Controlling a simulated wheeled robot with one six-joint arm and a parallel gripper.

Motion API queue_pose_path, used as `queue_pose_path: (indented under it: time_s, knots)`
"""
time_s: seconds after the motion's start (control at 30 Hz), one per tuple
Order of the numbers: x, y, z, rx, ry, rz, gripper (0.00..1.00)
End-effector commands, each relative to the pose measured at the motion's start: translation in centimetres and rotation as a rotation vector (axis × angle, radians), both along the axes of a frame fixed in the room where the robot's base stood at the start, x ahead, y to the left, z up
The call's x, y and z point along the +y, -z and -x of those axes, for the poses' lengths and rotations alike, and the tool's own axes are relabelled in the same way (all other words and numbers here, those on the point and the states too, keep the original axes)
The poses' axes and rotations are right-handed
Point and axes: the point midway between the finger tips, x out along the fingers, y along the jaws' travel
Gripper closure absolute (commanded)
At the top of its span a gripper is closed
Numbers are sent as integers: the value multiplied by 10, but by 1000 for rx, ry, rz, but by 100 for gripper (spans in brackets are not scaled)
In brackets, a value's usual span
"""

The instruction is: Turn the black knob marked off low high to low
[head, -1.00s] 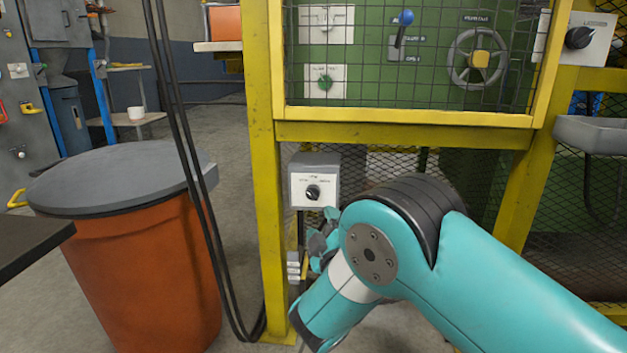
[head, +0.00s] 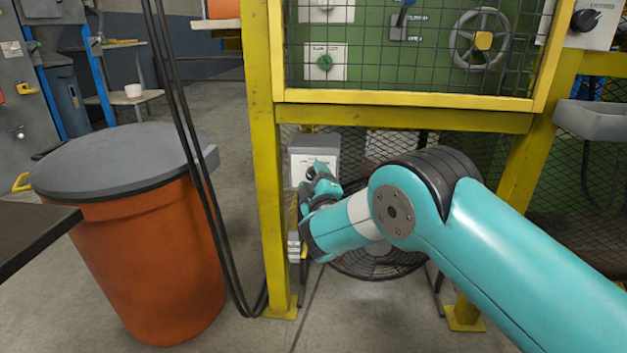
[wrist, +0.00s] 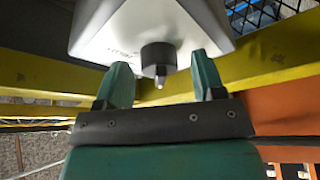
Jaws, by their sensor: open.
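The black knob (wrist: 158,54) sits on the front face of a pale box (wrist: 100,25) in the wrist view, with a light mark at its lower end. Small lettering beside it is too blurred to read. In the head view the box (head: 325,155) is mounted behind the yellow post, and my gripper hides the knob. My gripper (wrist: 162,70) is open, its two teal fingers apart, one on each side of the knob in the picture. It also shows in front of the box in the head view (head: 318,174). I cannot tell whether the fingers touch the knob.
A yellow post (head: 262,200) stands just left of the box, with black cables (head: 195,170) hanging beside it. An orange bin with a grey lid (head: 125,165) is further left. A round fan grille (head: 380,265) stands low behind my arm.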

Motion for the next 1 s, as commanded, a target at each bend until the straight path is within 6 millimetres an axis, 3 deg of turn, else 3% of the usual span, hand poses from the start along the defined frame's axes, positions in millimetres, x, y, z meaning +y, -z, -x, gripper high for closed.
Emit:
queue_pose_path:
  time_s: [0.13, 0.37, 0.67, 1.0]
  knots:
    - [0, 0, 0, 0, 0, 0, 37]
    - [0, 0, 0, 0, 0, 0, 86]
    - [0, 3, 0, -2, 0, -29, 86]
    - [2, 11, 1, -12, -1, -234, 86]
